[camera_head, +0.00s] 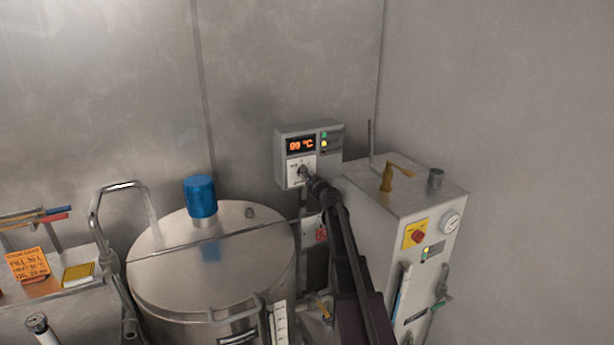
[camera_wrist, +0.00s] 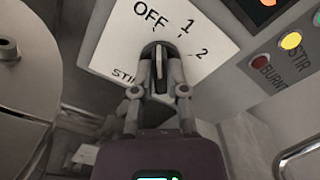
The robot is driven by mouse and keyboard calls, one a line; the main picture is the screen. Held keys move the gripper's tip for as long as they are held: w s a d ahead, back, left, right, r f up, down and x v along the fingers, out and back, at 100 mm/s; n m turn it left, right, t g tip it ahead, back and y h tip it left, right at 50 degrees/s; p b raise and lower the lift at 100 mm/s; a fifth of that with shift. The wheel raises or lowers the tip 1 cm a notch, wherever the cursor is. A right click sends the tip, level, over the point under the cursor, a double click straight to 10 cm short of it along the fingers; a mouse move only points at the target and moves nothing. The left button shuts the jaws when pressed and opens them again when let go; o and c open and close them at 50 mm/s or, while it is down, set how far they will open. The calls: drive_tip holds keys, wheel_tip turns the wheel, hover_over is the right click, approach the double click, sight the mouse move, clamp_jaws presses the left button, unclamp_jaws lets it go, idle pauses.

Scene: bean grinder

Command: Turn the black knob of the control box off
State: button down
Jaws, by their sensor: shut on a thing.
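The control box (camera_head: 281,156) is a grey wall unit with an orange display reading about 99 °C. Its black knob (camera_wrist: 161,62) sits on a white plate (camera_wrist: 110,48) marked OFF, 1 and 2. A pale line on the knob runs roughly upward in the wrist view, near the OFF side; its exact setting is hard to tell. My gripper (camera_wrist: 160,72) is shut on the knob, with one finger on each side. In the head view my gripper (camera_head: 306,177) reaches the box's lower front from below right and hides most of the knob.
Indicator lights (camera_wrist: 291,41), beside the labels STIR and BURNT, are on the box's right side. A steel drum with a blue cap (camera_head: 201,195) stands left below. A grey cabinet (camera_head: 385,225) with a red knob (camera_head: 418,237) and gauge stands close right of my arm.

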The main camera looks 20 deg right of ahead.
drive_tip(key=shift+n, duration=0.6)
drive_tip(key=c, duration=0.7)
unclamp_jaws()
drive_tip(key=shift+o, duration=0.2)
drive_tip(key=shift+s, duration=0.1)
drive_tip(key=s, duration=1.1)
drive_tip(key=shift+s+d, duration=0.25)
drive_tip(key=shift+s, duration=0.15)
